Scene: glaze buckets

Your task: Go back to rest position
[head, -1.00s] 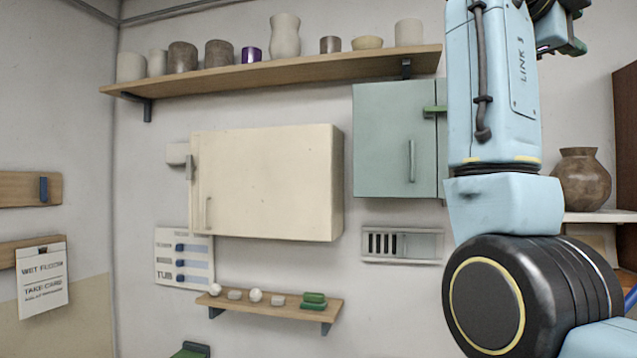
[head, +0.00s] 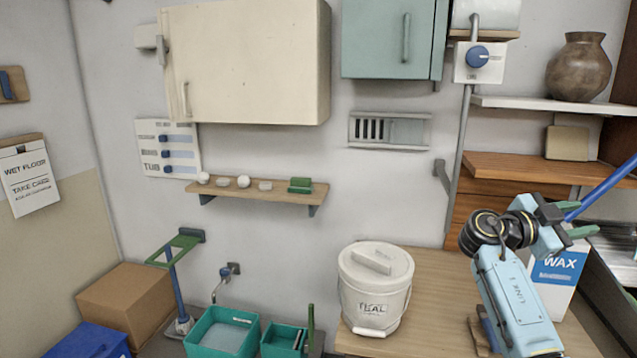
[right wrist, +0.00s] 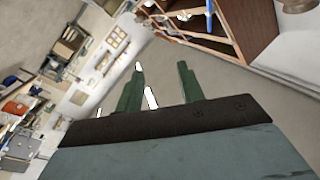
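My right arm comes up from the lower right of the head view. Its right gripper (head: 571,220) has green fingers and points to the right, in front of the WAX box. In the right wrist view the two green fingers of the right gripper (right wrist: 158,88) stand apart with nothing between them but distant floor and furniture. My left gripper does not show in the head view.
A lidded white bucket (head: 375,290) stands on the wooden bench (head: 430,285), left of my right arm. The WAX box (head: 558,275) is behind the arm. Teal tubs (head: 225,330) and a cardboard box (head: 125,303) stand lower left. Cabinets hang above.

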